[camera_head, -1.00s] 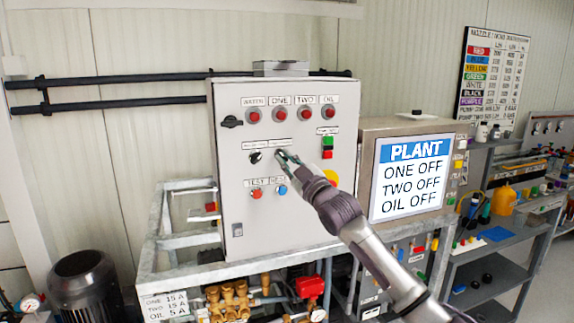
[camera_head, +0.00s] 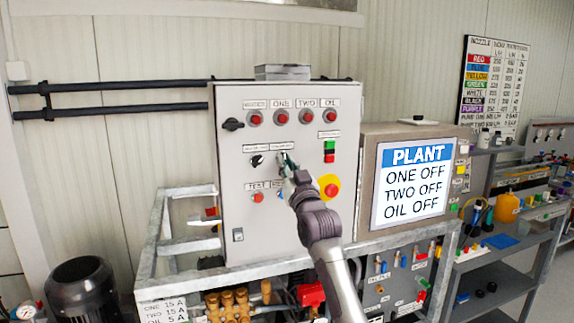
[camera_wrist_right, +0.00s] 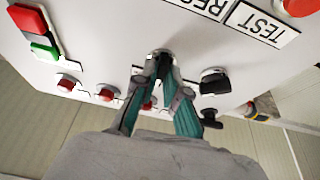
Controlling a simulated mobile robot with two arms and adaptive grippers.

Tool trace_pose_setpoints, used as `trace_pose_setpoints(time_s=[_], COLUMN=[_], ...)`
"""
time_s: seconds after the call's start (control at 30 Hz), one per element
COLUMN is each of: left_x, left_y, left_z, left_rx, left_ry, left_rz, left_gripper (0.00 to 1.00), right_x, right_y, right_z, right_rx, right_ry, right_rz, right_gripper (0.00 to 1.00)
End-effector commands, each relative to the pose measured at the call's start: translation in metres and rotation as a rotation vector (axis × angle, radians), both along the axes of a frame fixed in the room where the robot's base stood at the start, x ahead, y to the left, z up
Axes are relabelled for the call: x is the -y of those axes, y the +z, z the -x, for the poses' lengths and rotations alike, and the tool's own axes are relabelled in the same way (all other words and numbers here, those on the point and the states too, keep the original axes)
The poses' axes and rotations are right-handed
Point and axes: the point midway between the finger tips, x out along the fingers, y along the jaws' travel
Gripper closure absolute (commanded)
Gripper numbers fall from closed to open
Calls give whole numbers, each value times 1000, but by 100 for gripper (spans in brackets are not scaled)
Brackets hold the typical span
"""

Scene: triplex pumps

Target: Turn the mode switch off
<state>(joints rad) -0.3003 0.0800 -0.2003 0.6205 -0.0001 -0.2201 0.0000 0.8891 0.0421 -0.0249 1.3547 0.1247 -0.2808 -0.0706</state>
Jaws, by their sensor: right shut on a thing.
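The grey control panel (camera_head: 235,180) has two selector knobs side by side in its middle row. Their labels are too small to read, so I cannot tell which is the mode switch. The left knob (camera_head: 257,160) is black and free; it also shows in the right wrist view (camera_wrist_right: 214,82). My right gripper (camera_head: 284,160) is at the right knob, its fingers pointing at the panel. In the right wrist view, the teal-padded fingers (camera_wrist_right: 160,78) are closed around this knob (camera_wrist_right: 160,55), mostly hiding it. My left gripper is out of view.
Red lamps (camera_head: 281,117) line the panel's top. A green and red button pair (camera_head: 329,150) and a red stop button on yellow (camera_head: 331,189) are to the right. A red test button (camera_head: 257,197) is below. The screen (camera_head: 413,180) reads ONE OFF, TWO OFF, OIL OFF.

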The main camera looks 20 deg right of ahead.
Motion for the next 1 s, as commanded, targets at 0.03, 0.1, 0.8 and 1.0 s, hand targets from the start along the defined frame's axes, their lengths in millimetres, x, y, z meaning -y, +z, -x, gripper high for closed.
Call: trace_pose_setpoints(time_s=[0.03, 0.1, 0.8, 1.0], left_x=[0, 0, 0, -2], left_y=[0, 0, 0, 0], left_z=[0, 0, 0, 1], left_rx=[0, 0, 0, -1], left_ry=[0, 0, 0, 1], left_rz=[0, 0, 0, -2], left_gripper=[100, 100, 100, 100], right_x=[0, 0, 0, 0], right_y=[0, 0, 1, -1], right_z=[0, 0, 0, 4], right_rx=[-1, 0, 1, 1], right_ry=[1, 1, 0, 0], right_rz=[-7, -13, -14, -14], right_gripper=[100, 100, 64, 64])
